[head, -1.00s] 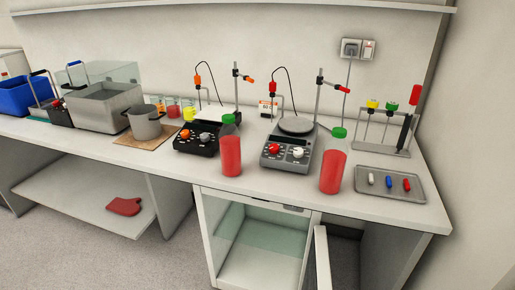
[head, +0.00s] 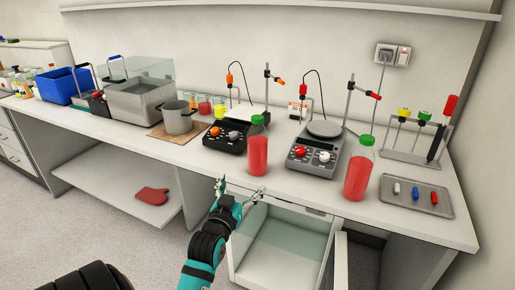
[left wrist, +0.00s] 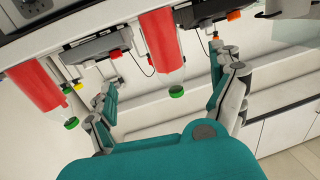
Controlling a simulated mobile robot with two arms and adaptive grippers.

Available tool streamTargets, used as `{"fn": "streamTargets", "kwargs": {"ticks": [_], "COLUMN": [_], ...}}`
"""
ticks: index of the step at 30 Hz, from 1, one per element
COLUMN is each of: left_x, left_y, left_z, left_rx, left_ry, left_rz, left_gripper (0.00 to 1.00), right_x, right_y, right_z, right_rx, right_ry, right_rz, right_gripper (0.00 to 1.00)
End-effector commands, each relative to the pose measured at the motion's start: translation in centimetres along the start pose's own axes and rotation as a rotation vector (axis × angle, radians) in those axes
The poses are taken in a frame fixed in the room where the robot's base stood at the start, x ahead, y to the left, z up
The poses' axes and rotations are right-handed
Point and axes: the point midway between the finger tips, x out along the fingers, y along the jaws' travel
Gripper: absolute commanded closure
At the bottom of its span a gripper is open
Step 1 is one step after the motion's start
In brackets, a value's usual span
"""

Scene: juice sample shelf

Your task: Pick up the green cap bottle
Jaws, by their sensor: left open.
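Two bottles of red liquid with green caps stand upright on the white bench. The left bottle (head: 257,155) is in front of a black hotplate; the right bottle (head: 358,180) is in front of a grey one. My left gripper (head: 241,190) is open and empty, at the bench's front edge, just short of and left of the left bottle. In the left wrist view, which is upside down, the left bottle (left wrist: 158,40) shows between the spread fingers (left wrist: 165,62), and the right bottle (left wrist: 35,85) is at the far left. Neither bottle is touched. My right gripper is out of view.
The black hotplate (head: 225,138) and grey hotplate (head: 318,152) stand close behind the bottles. A tray (head: 420,208) with small coloured pieces is at the right. A pot (head: 178,120) is to the left. A cabinet below the edge stands open (head: 285,245); its door (head: 341,262) sticks out.

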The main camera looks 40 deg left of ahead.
Motion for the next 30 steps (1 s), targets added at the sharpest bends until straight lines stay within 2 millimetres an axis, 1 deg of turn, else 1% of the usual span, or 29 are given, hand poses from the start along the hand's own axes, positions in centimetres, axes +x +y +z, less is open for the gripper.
{"fn": "streamTargets", "kwargs": {"ticks": [1, 2, 5, 12, 15, 18, 21, 26, 30], "left_x": [0.0, 0.1, 1.5, 6.8, 8.8, 10.5, 11.5, 12.4, 14.4], "left_y": [-0.2, -0.3, -0.4, -0.4, -0.5, -0.5, -0.5, -0.5, -0.6], "left_z": [-0.8, -1.1, -1.6, -1.8, -1.8, -1.7, -1.7, -1.8, -2.2], "left_rx": [-0.001, -0.001, 0.000, -0.001, 0.000, 0.000, 0.000, 0.000, 0.000], "left_ry": [0.014, 0.020, 0.027, 0.025, 0.025, 0.024, 0.024, 0.024, 0.025], "left_rz": [-0.005, -0.007, -0.008, -0.008, -0.008, -0.008, -0.008, -0.008, -0.007], "left_gripper": [0.07, 0.07, 0.07, 0.07, 0.07, 0.07, 0.07, 0.07, 0.07], "right_x": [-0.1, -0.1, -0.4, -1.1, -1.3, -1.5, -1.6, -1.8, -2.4], "right_y": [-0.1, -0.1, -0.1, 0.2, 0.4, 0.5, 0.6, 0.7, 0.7], "right_z": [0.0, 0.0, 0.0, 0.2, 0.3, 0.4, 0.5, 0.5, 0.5], "right_rx": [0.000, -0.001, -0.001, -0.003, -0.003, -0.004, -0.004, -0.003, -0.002], "right_ry": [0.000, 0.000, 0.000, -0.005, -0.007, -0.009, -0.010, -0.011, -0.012], "right_rz": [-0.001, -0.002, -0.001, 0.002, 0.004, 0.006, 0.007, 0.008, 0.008], "right_gripper": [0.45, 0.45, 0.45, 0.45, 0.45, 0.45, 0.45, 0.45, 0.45]}}
